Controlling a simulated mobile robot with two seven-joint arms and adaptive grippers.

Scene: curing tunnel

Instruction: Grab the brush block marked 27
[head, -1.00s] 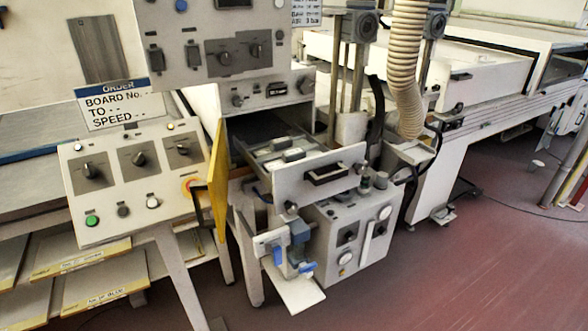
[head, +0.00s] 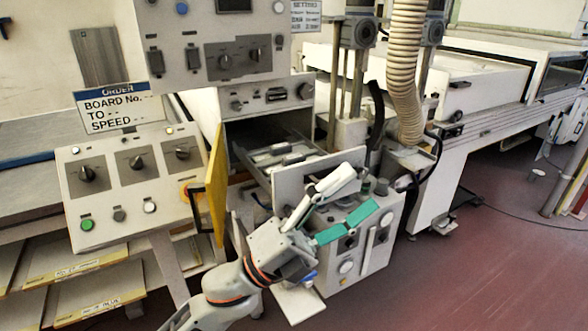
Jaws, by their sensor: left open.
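An open drawer (head: 288,180) under the control cabinet holds several pale grey blocks (head: 283,150). They may be the brush blocks, but they are too small for me to read any number, so I cannot tell which is marked 27. My left gripper (head: 362,192) is open, with one white finger and one green finger spread apart in front of the drawer's front panel. It appears empty. The gripper hides the drawer handle and part of the panel. My right gripper is not in view.
A yellow door (head: 216,180) stands open left of the drawer. A control box (head: 372,250) stands below it at right. A ribbed hose (head: 405,75) hangs at right. A sloped panel (head: 125,190) with knobs stands at left. Red floor is clear at lower right.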

